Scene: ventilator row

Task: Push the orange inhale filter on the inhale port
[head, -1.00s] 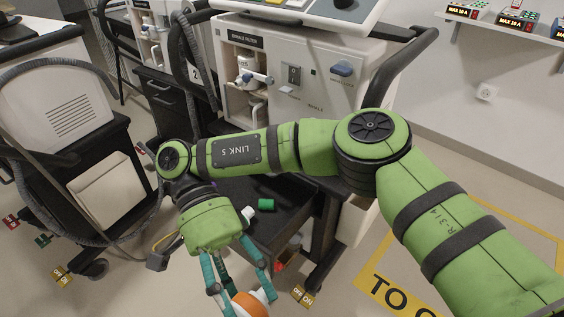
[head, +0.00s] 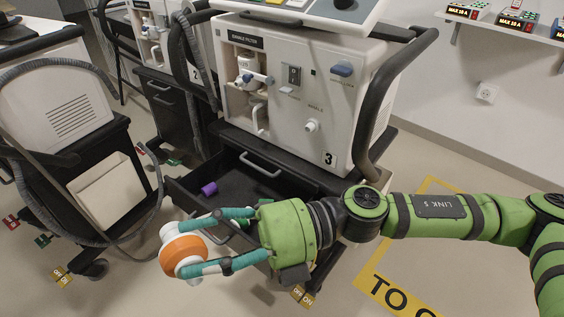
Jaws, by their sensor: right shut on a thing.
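The orange inhale filter (head: 183,257), an orange disc with white parts, is in my right gripper (head: 190,244). The teal fingers are shut on it from two sides, and it is held in the air at the lower left, in front of the open drawer. The inhale port (head: 311,126) is a short white stub on the front of ventilator 3 (head: 340,115), under the word INHALE. It is bare and in clear view, up and to the right of the filter and well apart from it. My left gripper is not in view.
The ventilator's drawer (head: 265,189) is open, with a purple cylinder (head: 209,188) in it. A black handle bar (head: 385,90) runs along the machine's right side. A hose (head: 150,200) hangs at the left. The space before the ventilator's front panel is clear.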

